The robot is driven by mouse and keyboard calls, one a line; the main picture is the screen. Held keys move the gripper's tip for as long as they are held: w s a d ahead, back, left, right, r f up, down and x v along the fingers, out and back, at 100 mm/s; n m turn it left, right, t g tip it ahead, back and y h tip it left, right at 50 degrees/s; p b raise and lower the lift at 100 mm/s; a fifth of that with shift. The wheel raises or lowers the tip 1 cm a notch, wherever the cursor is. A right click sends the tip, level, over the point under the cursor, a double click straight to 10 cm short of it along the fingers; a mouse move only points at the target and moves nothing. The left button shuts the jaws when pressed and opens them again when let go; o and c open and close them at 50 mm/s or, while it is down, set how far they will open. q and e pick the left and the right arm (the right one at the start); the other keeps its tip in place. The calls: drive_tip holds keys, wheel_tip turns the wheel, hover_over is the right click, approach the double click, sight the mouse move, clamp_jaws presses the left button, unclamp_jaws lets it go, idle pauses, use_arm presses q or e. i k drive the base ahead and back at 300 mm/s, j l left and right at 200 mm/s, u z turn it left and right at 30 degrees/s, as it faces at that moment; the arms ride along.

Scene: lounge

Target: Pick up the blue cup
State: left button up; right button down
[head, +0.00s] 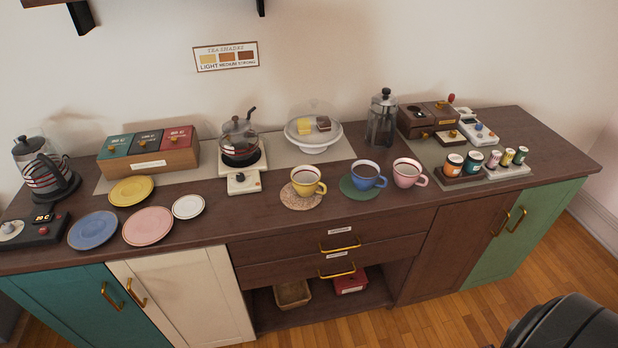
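The blue cup (365,176) stands upright on a round green coaster (347,191) on the dark wooden counter (330,219). It holds a dark liquid, and its handle points right. A yellow cup (305,182) stands to its left on a patterned coaster (297,202). A pink cup (404,174) stands close to its right. Neither of my grippers shows in the head view.
Behind the blue cup are a glass press (381,122) and a domed cake stand (334,140). Jars (453,165) stand to the right. Plates (148,226) lie at left. Counter in front of the cup is clear.

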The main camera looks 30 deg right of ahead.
sight(365, 174)
drive_tip(key=z, duration=1.25)
drive_tip(key=i+l, duration=0.1)
drive_tip(key=l, duration=0.25)
drive_tip(key=i+l+z, duration=0.15)
drive_tip(key=l, duration=0.55)
drive_tip(key=i+z, duration=0.05)
